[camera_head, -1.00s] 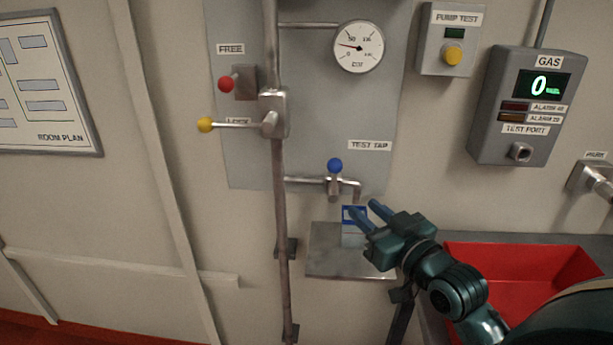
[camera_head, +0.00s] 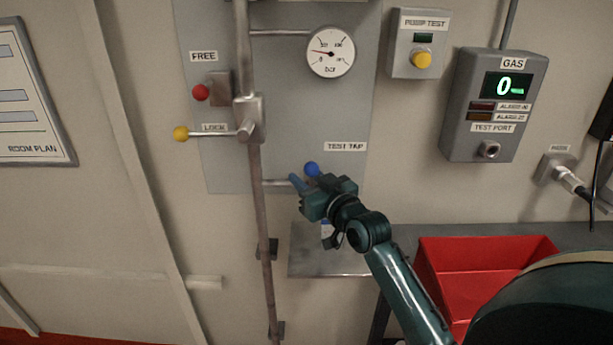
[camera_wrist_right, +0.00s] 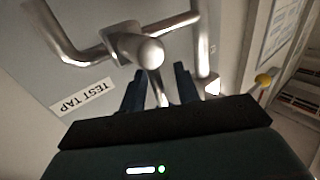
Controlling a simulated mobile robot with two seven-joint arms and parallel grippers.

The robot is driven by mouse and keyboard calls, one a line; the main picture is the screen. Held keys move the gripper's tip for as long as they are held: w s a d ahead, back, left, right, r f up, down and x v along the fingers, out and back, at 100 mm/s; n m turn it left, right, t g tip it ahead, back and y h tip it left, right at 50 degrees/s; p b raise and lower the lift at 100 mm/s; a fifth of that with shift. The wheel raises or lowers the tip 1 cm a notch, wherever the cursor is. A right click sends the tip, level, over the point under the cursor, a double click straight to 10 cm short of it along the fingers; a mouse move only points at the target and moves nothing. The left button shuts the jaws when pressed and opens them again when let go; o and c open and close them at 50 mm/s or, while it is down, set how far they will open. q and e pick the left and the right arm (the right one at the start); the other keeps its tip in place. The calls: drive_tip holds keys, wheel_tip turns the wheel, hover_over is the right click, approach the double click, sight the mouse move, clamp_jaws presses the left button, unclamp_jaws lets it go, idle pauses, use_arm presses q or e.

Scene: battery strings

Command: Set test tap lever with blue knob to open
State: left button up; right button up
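The test tap's blue knob (camera_head: 312,169) shows at the back panel, just under the TEST TAP label, with its lever and valve mostly hidden behind my right gripper (camera_head: 302,184). In the right wrist view the metal lever stem (camera_wrist_right: 157,88) runs from the rounded grey valve end (camera_wrist_right: 150,53) down between the two dark fingers of my right gripper (camera_wrist_right: 160,88). The fingers stand apart on either side of the stem; I cannot tell whether either touches it. The knob is not visible in the wrist view. My left gripper is not in view.
A vertical pipe (camera_head: 256,190) with a yellow-knobbed lever (camera_head: 181,134) stands left of the tap. A metal shelf (camera_head: 310,262) lies below, with a small box mostly hidden by my gripper. A red bin (camera_head: 470,262) sits right. The gauge (camera_head: 330,52) hangs above.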

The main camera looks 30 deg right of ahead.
drive_tip(key=shift+w, duration=0.1)
drive_tip(key=shift+c, duration=0.5)
clamp_jaws()
